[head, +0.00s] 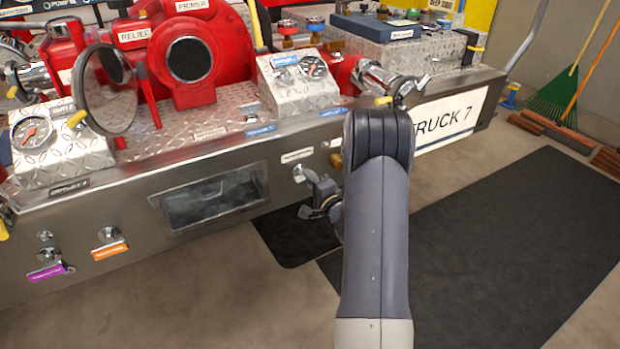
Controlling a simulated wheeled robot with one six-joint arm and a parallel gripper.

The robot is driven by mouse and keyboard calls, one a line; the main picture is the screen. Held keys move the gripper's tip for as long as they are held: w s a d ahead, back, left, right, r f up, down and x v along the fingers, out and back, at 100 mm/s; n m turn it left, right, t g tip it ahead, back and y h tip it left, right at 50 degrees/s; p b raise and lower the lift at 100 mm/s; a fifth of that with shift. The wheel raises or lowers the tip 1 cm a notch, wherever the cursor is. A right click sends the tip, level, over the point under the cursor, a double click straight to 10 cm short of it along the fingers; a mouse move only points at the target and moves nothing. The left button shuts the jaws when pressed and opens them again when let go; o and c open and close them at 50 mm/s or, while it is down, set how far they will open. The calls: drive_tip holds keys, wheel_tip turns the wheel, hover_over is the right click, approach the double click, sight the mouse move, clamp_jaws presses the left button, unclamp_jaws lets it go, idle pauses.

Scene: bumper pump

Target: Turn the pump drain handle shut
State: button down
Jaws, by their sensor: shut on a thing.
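The steel bumper panel of the truck carries several handles. A metal handle (300,173) sits under a small white label (297,156), right of the dark recess. The label is too small to read, so I cannot confirm that it is the pump drain handle. My gripper (319,190) is at this handle, left of my forearm, and is closed on it. The fingertips are small and dark, and my arm partly hides the grip. The handle's exact angle is unclear.
Handles with a purple tag (50,272) and an orange tag (109,250) are to the left. The red pump (190,58) and gauges stand above the panel. A dark mat (500,240) covers open floor to the right.

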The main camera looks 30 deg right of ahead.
drive_tip(key=shift+m, duration=0.5)
drive_tip(key=c, duration=1.5)
unclamp_jaws()
drive_tip(key=shift+s, duration=0.1)
drive_tip(key=s, duration=0.5)
drive_tip(key=s+p, duration=0.1)
drive_tip(key=s, duration=0.4)
drive_tip(key=shift+s+d+p, duration=0.2)
drive_tip(key=shift+s+p, duration=0.1)
